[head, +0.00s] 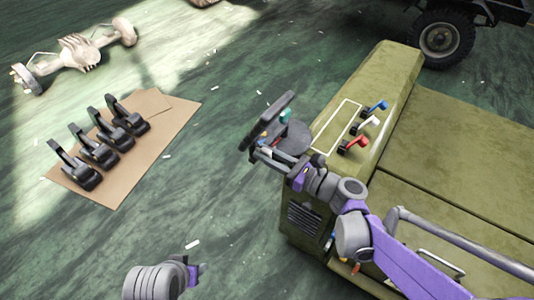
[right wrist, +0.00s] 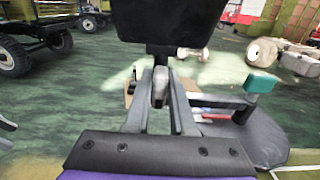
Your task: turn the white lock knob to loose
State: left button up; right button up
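A white knob (right wrist: 192,53) shows in the right wrist view just below a dark panel, right of my fingers; I cannot read its setting. In the head view the dark panel (head: 268,120) stands tilted near the cabinet's left edge, and the knob cannot be made out there. My right gripper (head: 268,155) is just in front of and below the panel. In the right wrist view the right gripper (right wrist: 160,90) has its fingers apart, with a grey post-like part between them.
The olive cabinet (head: 400,70) carries a blue lever (head: 376,106), a white lever (head: 369,124) and a red lever (head: 354,142). A teal knob (right wrist: 261,83) stands right of my fingers. Several black pedals lie on cardboard (head: 150,150) at left. Open green floor lies between.

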grip_shut()
jog(key=n, duration=0.4)
jog(key=shift+p, duration=0.3)
jog(key=n, duration=0.4)
jog(key=shift+s+a+p, duration=0.1)
jog(key=shift+p, duration=0.2)
jog(key=n, duration=0.5)
jog(key=shift+f, duration=0.1)
jog(key=n+p, duration=0.1)
jog(key=n, duration=0.3)
jog(key=shift+s+f+n, duration=0.1)
jog(key=shift+n, duration=0.3)
jog(key=o, duration=0.6)
grip_release()
